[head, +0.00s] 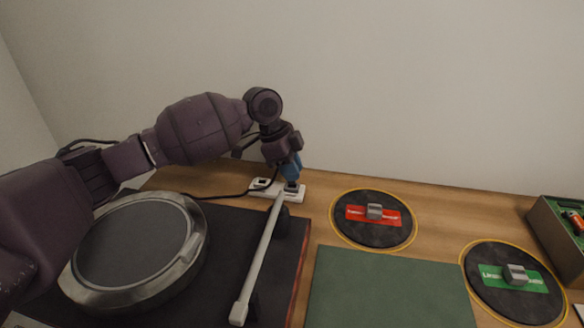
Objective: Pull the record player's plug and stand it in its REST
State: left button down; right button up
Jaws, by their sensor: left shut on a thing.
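My left gripper (290,170) reaches down at the power strip near the wall. Its blue tips are shut on the plug, which is mostly hidden by them. They are over the right socket of the white power strip (276,191); I cannot tell whether the plug is fully seated. The left socket shows no plug. The record player (250,225) lies at left with its round platter (137,245) and pale tonearm (262,255). Two round dark pads carry small grey holders: one on a red label (374,212), one on a green label (514,275). The label text is unreadable. My right gripper is not in view.
A black cable (225,196) runs behind the record player toward the strip. A dark green flat panel (390,290) lies front centre. A green box (556,230) with small items stands at the right edge. Bare wood shows between strip and pads.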

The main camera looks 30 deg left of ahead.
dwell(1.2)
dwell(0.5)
pick_arm(q)
jog(key=shift+f, duration=0.5)
jog(key=shift+f, duration=0.45)
dwell(1.0)
jog(key=c, duration=0.9)
grip_release()
jog(key=shift+c, duration=0.2)
